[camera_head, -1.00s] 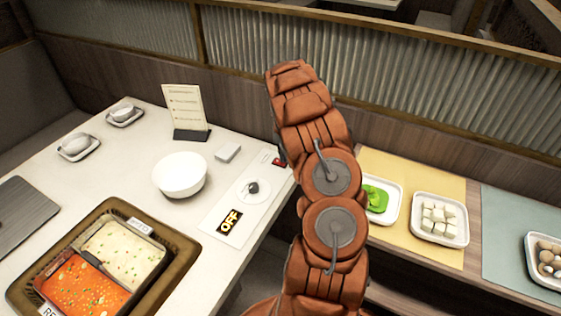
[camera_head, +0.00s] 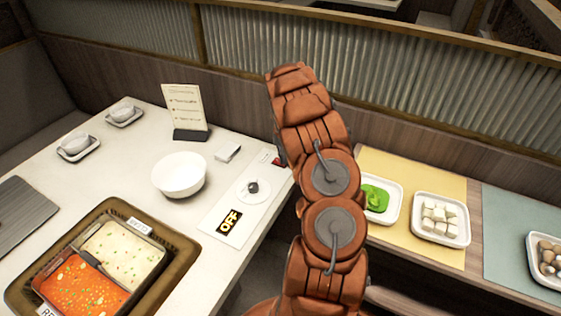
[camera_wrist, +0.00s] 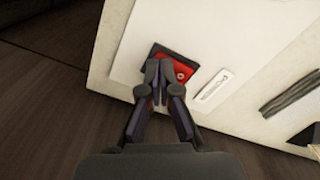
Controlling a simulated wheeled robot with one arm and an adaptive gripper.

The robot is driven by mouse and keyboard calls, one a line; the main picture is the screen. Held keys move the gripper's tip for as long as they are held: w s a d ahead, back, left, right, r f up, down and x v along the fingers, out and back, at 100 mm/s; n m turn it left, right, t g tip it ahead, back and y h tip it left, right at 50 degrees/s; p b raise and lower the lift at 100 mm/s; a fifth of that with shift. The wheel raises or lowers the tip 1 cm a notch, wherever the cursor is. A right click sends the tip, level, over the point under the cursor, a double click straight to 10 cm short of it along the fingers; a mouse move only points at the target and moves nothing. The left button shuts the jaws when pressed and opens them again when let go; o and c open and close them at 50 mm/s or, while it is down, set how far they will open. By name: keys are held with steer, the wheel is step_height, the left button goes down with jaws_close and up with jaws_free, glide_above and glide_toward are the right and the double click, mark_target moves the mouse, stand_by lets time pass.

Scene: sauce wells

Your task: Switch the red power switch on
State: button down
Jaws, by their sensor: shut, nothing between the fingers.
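The red power switch (camera_wrist: 182,69) sits in a dark frame on a pale panel in the wrist view. A small part of the switch (camera_head: 277,161) also shows beside my arm in the head view. My gripper (camera_wrist: 158,76) is shut and empty, its fingertips over the left part of the switch. I cannot tell whether they touch it. Which way the rocker is tilted is hidden. A black sign (camera_head: 229,222) on the panel reads OFF in yellow letters. In the head view my arm hides most of the gripper.
A round knob (camera_head: 252,188) is on the same panel, by a white bowl (camera_head: 180,186). A small white block (camera_head: 228,153) and a menu stand (camera_head: 190,135) are behind. A two-part soup pot (camera_head: 164,247) is front left. Food trays (camera_head: 440,236) stand on the right counter.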

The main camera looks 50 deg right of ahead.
steer(key=shift+r, duration=3.45)
